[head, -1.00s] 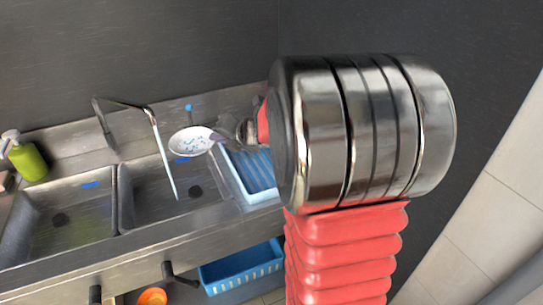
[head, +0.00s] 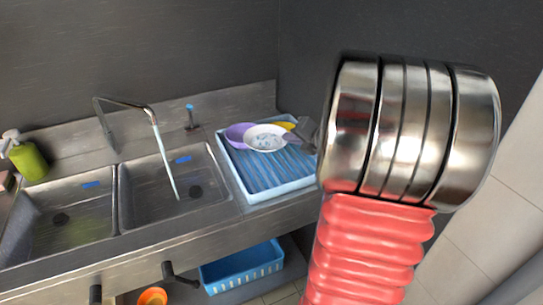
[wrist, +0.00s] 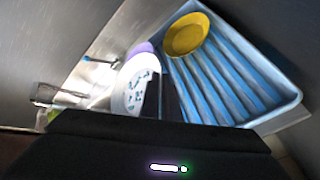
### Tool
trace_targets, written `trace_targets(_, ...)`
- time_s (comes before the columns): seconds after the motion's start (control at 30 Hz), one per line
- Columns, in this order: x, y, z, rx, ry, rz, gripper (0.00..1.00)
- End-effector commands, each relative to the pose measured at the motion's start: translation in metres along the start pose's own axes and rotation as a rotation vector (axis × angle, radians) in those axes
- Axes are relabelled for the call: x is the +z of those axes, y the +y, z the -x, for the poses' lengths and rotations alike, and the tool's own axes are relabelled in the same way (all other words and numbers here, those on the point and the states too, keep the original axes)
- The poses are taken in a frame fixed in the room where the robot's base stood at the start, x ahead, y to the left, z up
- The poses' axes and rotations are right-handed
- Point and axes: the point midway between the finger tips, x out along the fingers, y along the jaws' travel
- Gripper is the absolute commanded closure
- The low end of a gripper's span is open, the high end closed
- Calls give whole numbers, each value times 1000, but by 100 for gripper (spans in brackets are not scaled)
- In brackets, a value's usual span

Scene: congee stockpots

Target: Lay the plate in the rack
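The white plate with a blue pattern (head: 265,138) is over the back part of the blue ribbed rack (head: 262,197), tilted. My gripper (head: 297,134) is shut on the plate's right edge. The wrist view also shows the plate (wrist: 135,84), with a dark finger of my gripper (wrist: 158,95) at its edge. The rack (wrist: 288,106) fills the right of that view. Whether the plate touches the rack cannot be told. My arm hides the rack's far right side in the head view.
A purple dish (head: 236,132) and a yellow dish (head: 288,125) lie at the rack's back, beside the plate. The rack's front ribs are bare. A running faucet (head: 127,104) stands over the sink basins (head: 170,178) to the left. A blue basket (head: 242,268) is below the counter.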

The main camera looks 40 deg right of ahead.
Motion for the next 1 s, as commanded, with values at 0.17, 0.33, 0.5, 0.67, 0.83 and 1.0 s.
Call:
trace_targets(0.17,-1,-1,-1,0,1,-1,100)
trace_targets(0.33,-11,-15,-11,-1,3,-4,100)
trace_targets(0.5,-26,-34,-25,-1,4,-4,100)
trace_targets(0.67,-32,-43,-32,0,1,-1,100)
trace_targets(0.83,-32,-43,-32,1,0,0,100)
trace_targets(1.0,-33,-44,-33,0,1,0,100)
